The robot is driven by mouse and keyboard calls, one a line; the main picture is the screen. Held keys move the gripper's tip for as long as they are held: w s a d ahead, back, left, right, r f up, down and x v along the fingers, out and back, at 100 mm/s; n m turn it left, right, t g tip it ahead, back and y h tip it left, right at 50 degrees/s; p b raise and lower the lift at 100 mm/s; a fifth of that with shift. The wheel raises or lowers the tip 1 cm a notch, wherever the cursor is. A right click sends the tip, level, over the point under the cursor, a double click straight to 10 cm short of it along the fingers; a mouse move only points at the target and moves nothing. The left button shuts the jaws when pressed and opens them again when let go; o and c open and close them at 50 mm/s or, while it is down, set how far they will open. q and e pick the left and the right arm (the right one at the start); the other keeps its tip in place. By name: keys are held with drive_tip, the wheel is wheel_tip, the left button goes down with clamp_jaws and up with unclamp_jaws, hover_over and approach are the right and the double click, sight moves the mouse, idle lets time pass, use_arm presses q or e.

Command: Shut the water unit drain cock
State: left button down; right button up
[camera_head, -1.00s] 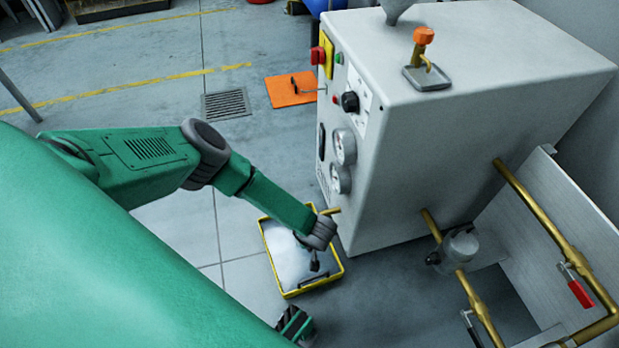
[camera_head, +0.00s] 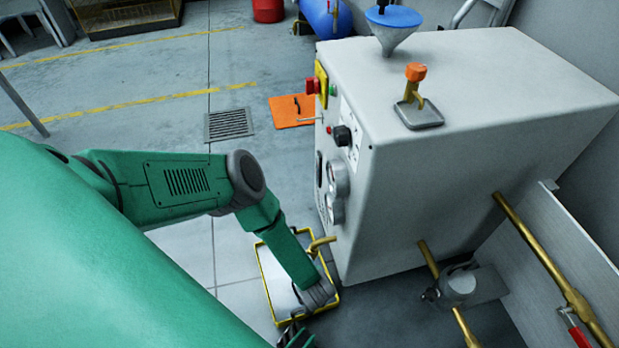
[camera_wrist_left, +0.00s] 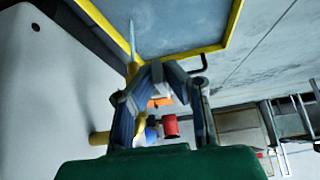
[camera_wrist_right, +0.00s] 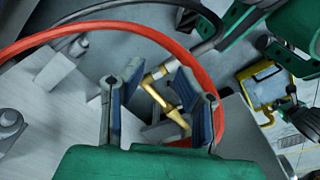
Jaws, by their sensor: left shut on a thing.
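The water unit (camera_head: 440,150) is a large grey box with gauges and switches on its front. Its brass drain cock (camera_head: 318,243) sticks out low on the front, above a yellow-rimmed tray (camera_head: 335,307). In the left wrist view the brass pipe (camera_wrist_left: 98,138) leaves the grey wall, and a pale stream (camera_wrist_left: 132,38) runs from the spout to the tray. My left gripper (camera_wrist_left: 160,75) is shut at the cock; its hold is mostly hidden between the fingertips. My right gripper (camera_wrist_right: 160,95) is open, with a brass fitting (camera_wrist_right: 165,100) showing between and beyond its fingers.
A red hose (camera_wrist_right: 130,28) curves beyond my right gripper. Brass pipework (camera_head: 545,262) with a red-handled valve (camera_head: 577,332) stands right of the unit. An orange plate (camera_head: 290,112) and a floor grate (camera_head: 228,124) lie behind.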

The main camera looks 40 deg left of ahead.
use_arm(q)
drive_tip(key=shift+d+f, duration=0.1)
drive_tip(key=shift+f, duration=0.05)
drive_tip(key=c, duration=1.7)
unclamp_jaws()
drive_tip(key=shift+s+d+r, duration=0.2)
drive_tip(key=shift+r, duration=0.3)
drive_tip(key=v, duration=1)
drive_tip(key=shift+s+d+r, duration=0.2)
drive_tip(key=shift+s, duration=0.05)
